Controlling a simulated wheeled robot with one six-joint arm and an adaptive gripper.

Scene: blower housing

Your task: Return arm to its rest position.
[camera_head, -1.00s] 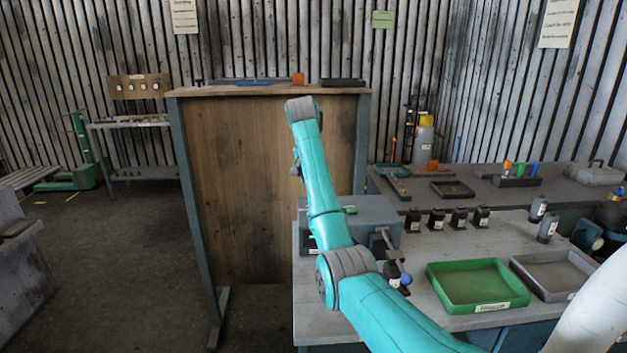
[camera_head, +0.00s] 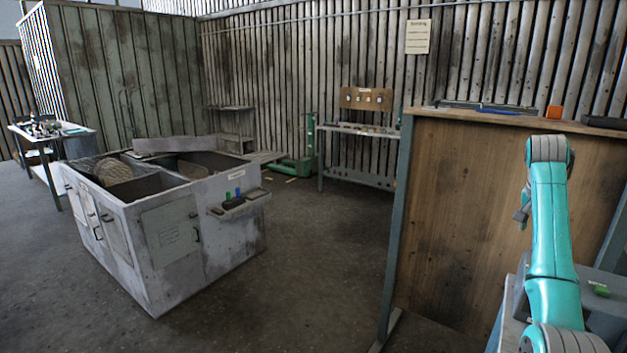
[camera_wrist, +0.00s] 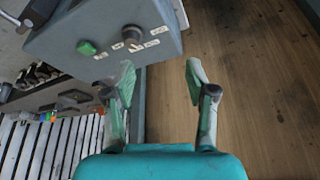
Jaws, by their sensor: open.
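My gripper (camera_wrist: 160,78) is open and empty in the wrist view, with its two pale green fingertips apart. Behind it are a wooden panel (camera_wrist: 250,60) and a grey box (camera_wrist: 100,35) with a green button (camera_wrist: 86,47) and a dark knob (camera_wrist: 132,35). In the head view my teal arm stands upright at the right edge, in front of the tall wooden panel (camera_head: 470,220). Only a small part of my gripper (camera_head: 521,213) shows there, at the left of the arm's upper end.
A grey housing cabinet (camera_head: 165,225) with open compartments stands at left. A workbench (camera_head: 358,129) with a small board (camera_head: 366,98) stands against the back wall, and another table (camera_head: 45,130) is far left. The floor (camera_head: 310,250) between cabinet and panel is clear.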

